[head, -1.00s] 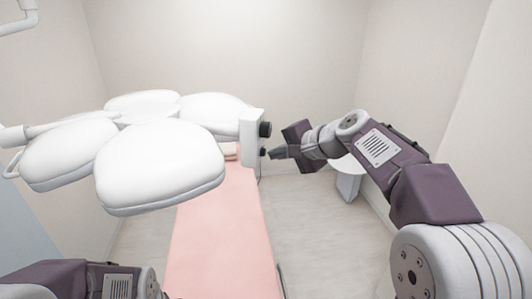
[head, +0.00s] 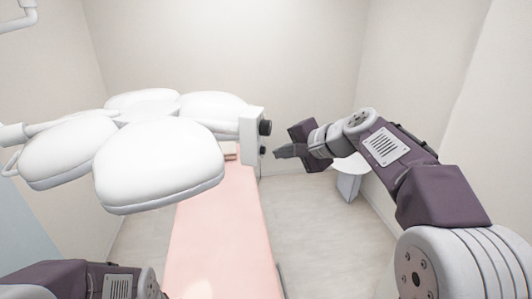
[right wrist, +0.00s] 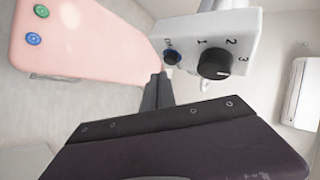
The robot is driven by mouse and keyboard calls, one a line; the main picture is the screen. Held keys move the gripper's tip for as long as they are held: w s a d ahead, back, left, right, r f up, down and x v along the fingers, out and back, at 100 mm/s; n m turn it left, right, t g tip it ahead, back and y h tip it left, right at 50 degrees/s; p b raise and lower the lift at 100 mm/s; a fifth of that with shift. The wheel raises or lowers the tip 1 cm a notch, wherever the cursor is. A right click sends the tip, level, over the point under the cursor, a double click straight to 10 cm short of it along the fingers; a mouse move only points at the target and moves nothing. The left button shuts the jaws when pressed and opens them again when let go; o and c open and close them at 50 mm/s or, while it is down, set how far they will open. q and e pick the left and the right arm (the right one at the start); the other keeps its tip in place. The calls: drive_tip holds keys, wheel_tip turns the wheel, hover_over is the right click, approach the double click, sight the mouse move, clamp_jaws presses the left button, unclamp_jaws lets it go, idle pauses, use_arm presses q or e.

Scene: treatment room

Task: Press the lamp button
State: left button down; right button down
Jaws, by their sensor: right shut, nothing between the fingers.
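The lamp (head: 160,162) is a white multi-pad surgical light on the left of the head view. Its white control box (head: 251,137) faces right and carries a large black knob (head: 265,128) and a small dark lamp button (head: 263,150) below it. In the right wrist view the button (right wrist: 173,57) sits beside the knob (right wrist: 215,63), which is marked 1, 2, 3. My right gripper (head: 277,152) is shut and empty, its tip just right of the button with a small gap. The fingers also show in the right wrist view (right wrist: 159,80). My left gripper is out of view.
A pink treatment bed (head: 220,230) stands below the lamp. A small white table (head: 350,170) is behind my right arm. A white wall unit (right wrist: 303,92) shows in the right wrist view. Floor right of the bed is clear.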

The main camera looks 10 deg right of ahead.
drive_tip(key=shift+d, duration=0.1)
drive_tip(key=s+d+b, duration=0.1)
drive_tip(key=s+d, duration=0.1)
drive_tip(key=d, duration=0.3)
drive_tip(key=s+a+f+n+g+h+b, duration=0.1)
drive_tip(key=s+a+f+g+b, duration=0.35)
drive_tip(key=f, duration=0.95)
drive_tip(key=s+a+f+n+g+b, duration=0.1)
drive_tip(key=s+a+f+n+b, duration=0.35)
drive_tip(key=f, duration=1.05)
drive_tip(key=s+d+f+n+g+h+b, duration=0.1)
drive_tip(key=s+d+f+n+h+b, duration=0.1)
drive_tip(key=s+d+f, duration=0.2)
drive_tip(key=s+d+f+n+g+h+b, duration=0.2)
drive_tip(key=s+d+f, duration=0.3)
drive_tip(key=s+f, duration=0.5)
drive_tip(key=shift+d+f+h+b, duration=0.15)
drive_tip(key=shift+f+h+b, duration=0.4)
drive_tip(key=shift+f, duration=1.45)
